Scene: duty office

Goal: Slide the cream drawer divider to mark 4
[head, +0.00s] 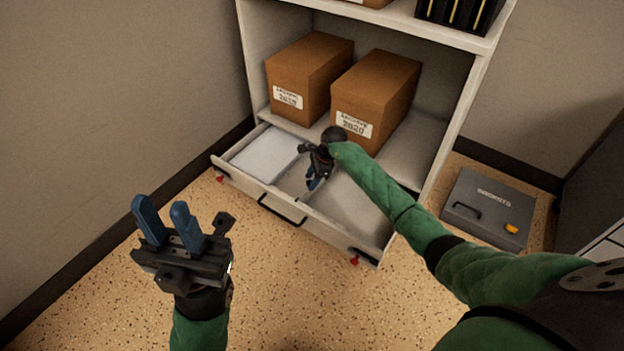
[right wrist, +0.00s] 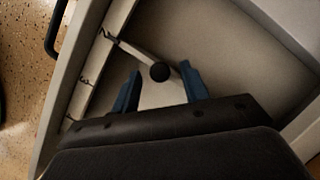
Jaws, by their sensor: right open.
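The cream drawer divider (right wrist: 136,51) shows in the right wrist view, running from the drawer's front wall to between my fingers, with a dark round knob (right wrist: 160,72) on top. My right gripper (right wrist: 160,88) is open, its blue fingers on either side of the divider and knob; I cannot tell whether they touch. In the head view my right gripper (head: 316,182) is down in the open drawer (head: 322,229) and mostly hides the divider. Small dark marks (right wrist: 84,80) sit along the front wall; their numbers are not readable. My left gripper (head: 162,217) is open and empty, away from the drawer.
A white paper stack (head: 266,153) lies in the drawer's left part; the right part looks empty. Two brown archive boxes (head: 310,78) (head: 376,95) stand on the shelf behind. A grey case (head: 487,208) lies on the floor at right. The floor before the drawer is clear.

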